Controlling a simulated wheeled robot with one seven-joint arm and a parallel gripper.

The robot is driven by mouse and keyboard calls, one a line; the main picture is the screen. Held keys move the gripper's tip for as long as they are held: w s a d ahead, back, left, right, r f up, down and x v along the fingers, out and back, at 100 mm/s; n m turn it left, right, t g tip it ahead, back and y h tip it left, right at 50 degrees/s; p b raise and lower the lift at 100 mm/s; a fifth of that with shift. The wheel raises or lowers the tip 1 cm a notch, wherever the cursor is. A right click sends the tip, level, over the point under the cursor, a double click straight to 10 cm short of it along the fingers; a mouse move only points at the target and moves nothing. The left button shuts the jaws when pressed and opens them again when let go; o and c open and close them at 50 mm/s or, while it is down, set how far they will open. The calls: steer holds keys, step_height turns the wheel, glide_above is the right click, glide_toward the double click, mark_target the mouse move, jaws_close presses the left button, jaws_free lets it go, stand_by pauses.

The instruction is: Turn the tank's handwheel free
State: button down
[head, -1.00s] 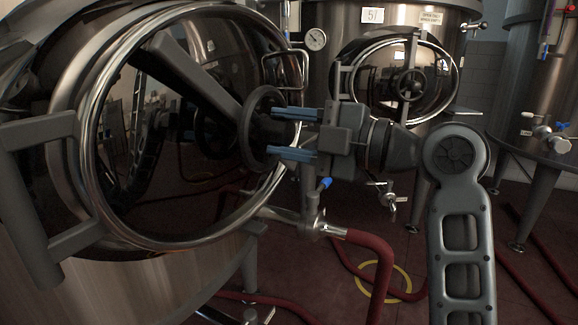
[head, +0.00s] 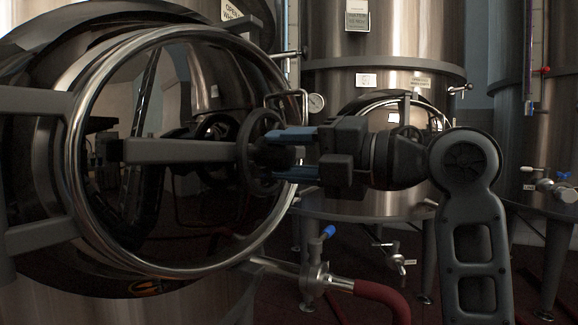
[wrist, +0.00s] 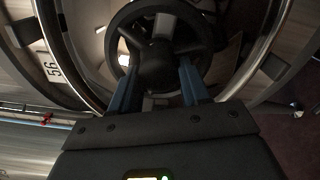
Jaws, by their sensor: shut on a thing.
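The tank's dark handwheel (head: 246,172) stands out in front of the round glossy door (head: 190,225), near its right side. My gripper (head: 280,156) comes from the right, its blue fingers shut on the handwheel at its hub. In the wrist view the handwheel (wrist: 158,68) fills the upper middle, and my gripper (wrist: 158,88) has one finger on each side of the hub. A dark bar (head: 180,151) runs level from the handwheel to the left across the door. The exact finger contact is partly hidden.
A valve with a blue handle (head: 318,250) and a red hose (head: 384,295) sits below my gripper. A second tank (head: 335,110) with its own round door stands behind. Another tank (head: 555,120) is at the far right.

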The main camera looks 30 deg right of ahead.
steer(key=shift+f, duration=0.1)
stand_by(0.3)
steer(key=c, duration=0.6)
jaws_free()
steer(key=p+v, duration=0.1)
steer(key=v, duration=0.6)
steer(key=shift+s+d, duration=0.2)
steer(key=shift+s, duration=0.1)
